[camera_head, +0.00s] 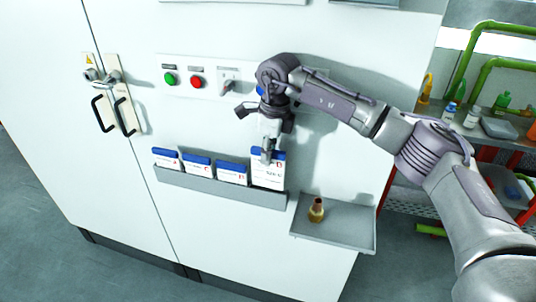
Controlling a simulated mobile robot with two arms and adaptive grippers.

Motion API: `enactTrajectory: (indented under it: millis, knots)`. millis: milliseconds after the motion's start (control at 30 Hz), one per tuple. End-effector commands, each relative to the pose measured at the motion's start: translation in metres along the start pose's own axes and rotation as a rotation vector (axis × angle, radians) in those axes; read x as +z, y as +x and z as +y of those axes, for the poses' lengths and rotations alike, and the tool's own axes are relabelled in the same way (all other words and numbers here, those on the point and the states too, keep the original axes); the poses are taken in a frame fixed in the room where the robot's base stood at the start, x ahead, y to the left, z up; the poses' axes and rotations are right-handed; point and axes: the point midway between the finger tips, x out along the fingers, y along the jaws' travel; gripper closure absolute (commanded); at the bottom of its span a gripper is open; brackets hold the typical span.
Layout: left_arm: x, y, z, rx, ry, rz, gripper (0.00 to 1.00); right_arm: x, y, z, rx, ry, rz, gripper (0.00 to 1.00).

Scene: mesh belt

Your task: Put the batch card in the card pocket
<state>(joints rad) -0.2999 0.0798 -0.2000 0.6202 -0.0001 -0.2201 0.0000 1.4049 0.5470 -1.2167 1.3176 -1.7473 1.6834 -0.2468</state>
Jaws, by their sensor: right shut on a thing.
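The batch card (268,175), white with a blue top band and red and black print, is upright at the right end of the grey card pocket (220,190) on the white cabinet front. It stands higher than the cards beside it. Its lower edge meets the pocket's rim; I cannot tell how deep it sits. My right gripper (267,153) points down from above and is shut on the card's top edge, covering part of its blue band. My left gripper is out of view.
Three similar cards (231,173) stand to the left in the pocket. A grey shelf (345,230) with a brass fitting (316,210) juts out at lower right. Above are a green button (170,79), a red button (197,82) and a switch (229,84). Door handles (103,113) are at left.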

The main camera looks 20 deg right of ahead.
Motion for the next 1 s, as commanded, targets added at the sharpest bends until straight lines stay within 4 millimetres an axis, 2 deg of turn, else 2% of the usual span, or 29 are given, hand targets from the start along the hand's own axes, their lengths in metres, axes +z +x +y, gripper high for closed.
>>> enactTrajectory:
  millis: [33,133,733,767,900,933,1000]
  knots:
    - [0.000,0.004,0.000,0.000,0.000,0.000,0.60,-0.007,0.020,0.002,0.019,0.007,0.026,1.00]
    - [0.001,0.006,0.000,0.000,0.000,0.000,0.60,-0.007,0.022,0.002,0.020,0.007,0.026,1.00]
    - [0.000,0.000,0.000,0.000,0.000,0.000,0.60,-0.006,0.011,0.002,0.018,0.008,0.024,1.00]
    - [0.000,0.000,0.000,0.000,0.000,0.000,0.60,-0.006,0.011,0.002,0.018,0.008,0.024,0.84]
    - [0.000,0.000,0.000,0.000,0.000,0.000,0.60,-0.006,0.011,0.001,0.018,0.009,0.024,0.60]
    - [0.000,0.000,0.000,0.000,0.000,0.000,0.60,-0.006,0.011,0.001,0.018,0.009,0.024,0.56]
    - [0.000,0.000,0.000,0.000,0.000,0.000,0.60,-0.006,0.011,0.001,0.018,0.009,0.024,0.56]
